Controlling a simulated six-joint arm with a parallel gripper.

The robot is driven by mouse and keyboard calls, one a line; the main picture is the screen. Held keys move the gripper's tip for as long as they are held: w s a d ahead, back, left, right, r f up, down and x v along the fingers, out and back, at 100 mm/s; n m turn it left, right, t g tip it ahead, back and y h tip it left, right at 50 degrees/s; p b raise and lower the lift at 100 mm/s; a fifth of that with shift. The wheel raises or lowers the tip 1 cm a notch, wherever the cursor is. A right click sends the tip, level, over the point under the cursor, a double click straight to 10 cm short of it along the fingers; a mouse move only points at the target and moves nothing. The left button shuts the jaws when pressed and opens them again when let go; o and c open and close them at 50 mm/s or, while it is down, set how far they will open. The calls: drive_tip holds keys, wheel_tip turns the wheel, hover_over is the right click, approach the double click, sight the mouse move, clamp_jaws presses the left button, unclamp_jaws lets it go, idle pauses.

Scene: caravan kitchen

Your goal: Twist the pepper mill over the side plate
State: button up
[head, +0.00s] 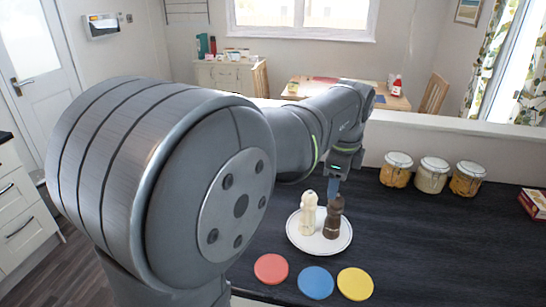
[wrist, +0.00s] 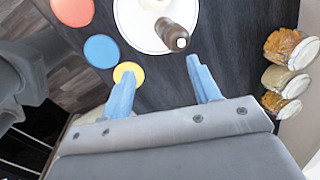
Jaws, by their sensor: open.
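A dark brown mill (head: 333,219), which looks like the pepper mill, stands upright on the white side plate (head: 293,232). A cream mill (head: 308,215) stands close to its left on the same plate. My gripper (head: 333,188) is above the dark mill, its blue fingers pointing down near the mill's top. In the wrist view my gripper (wrist: 160,67) is open and empty, and the dark mill (wrist: 176,37) lies just beyond the fingertips. The plate (wrist: 129,28) is cut off by the top edge there, as is the cream mill (wrist: 155,4).
Red (head: 271,268), blue (head: 315,282) and yellow (head: 355,284) discs lie in front of the plate. Three jars (head: 433,175) stand at the back right near a low ledge. A box (head: 533,203) is at the far right. The dark counter right of the plate is clear.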

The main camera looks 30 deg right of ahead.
sight(338, 194)
drive_tip(key=w+d+f+n, duration=0.1)
drive_tip(key=w+d+f+n+g+y, duration=0.1)
drive_tip(key=d, duration=0.1)
drive_tip(key=d+f+n, duration=0.1)
drive_tip(key=f, duration=0.1)
drive_tip(key=shift+w+d+g, duration=0.15)
drive_tip(key=shift+w+g, duration=0.15)
drive_tip(key=shift+w, duration=0.1)
drive_tip(key=shift+f, duration=2.9)
drive_tip(key=c, duration=0.8)
